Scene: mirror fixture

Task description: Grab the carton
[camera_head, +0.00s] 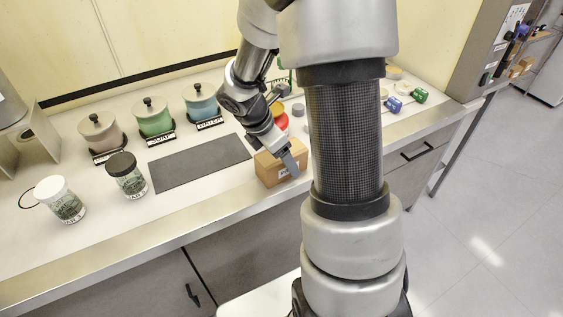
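The carton is a small brown cardboard box (267,173) with a pale label on its near side. It stands on the counter (120,228) near the front edge, just left of my arm column. My gripper (289,160) reaches down to it from above. One grey finger shows over the carton's top and near side. The other finger is hidden, and I cannot tell whether the fingers press on the carton.
A dark grey mat (198,163) lies left of the carton. Pink (100,134), green (154,118) and blue (201,102) canisters stand at the back. White-lidded (61,199) and black-lidded (126,174) jars stand left. A red object (281,122) is behind the carton.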

